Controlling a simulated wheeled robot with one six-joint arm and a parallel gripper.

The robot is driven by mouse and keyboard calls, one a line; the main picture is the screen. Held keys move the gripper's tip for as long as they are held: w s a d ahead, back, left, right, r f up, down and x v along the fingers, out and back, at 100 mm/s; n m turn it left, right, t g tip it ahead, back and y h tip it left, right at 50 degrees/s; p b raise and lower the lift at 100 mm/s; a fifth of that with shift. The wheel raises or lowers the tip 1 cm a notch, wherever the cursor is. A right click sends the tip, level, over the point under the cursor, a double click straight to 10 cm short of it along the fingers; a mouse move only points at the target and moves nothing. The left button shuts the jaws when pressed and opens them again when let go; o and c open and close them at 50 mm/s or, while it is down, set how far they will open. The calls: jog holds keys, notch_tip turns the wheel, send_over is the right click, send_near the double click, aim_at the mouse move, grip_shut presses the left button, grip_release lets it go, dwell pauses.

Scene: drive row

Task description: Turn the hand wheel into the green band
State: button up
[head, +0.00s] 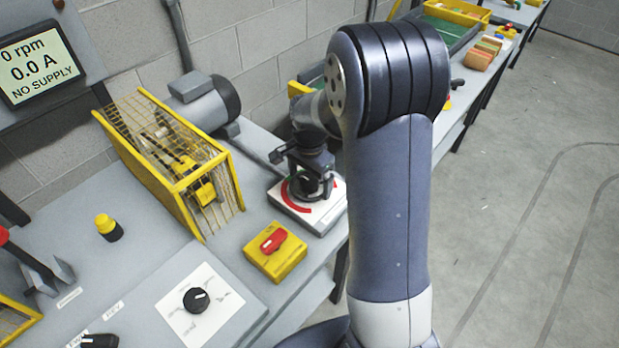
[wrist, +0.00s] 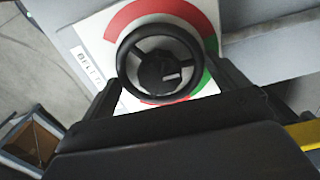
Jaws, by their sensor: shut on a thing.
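The hand wheel (wrist: 160,37) is a black ring with spokes and a hub carrying a white mark, seen in the wrist view. It sits on a white plate (wrist: 93,39) with a red band (wrist: 130,16) and a green band (wrist: 208,65). The white mark lies on the hub's right side, towards the green band. My gripper (wrist: 172,88) is shut on the wheel, one finger at each side of its rim. In the head view my gripper (head: 306,182) reaches down over the white panel, and the wheel is mostly hidden under it.
A yellow mesh guard (head: 170,165) stands left of the wheel, with a grey motor (head: 208,105) behind. A yellow box with a red switch (head: 273,250) sits close in front of the panel. A black knob (head: 196,300) is nearer. The screen (head: 37,65) reads NO SUPPLY.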

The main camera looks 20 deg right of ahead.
aim_at(310, 180)
jog(key=m, duration=0.4)
jog(key=shift+w+r+m, duration=0.1)
jog(key=shift+r+m, duration=0.05)
jog(key=shift+m, duration=0.25)
dwell(0.4)
jog(key=o, duration=0.6)
jog(key=shift+o, duration=0.2)
notch_tip(310, 180, up, 11)
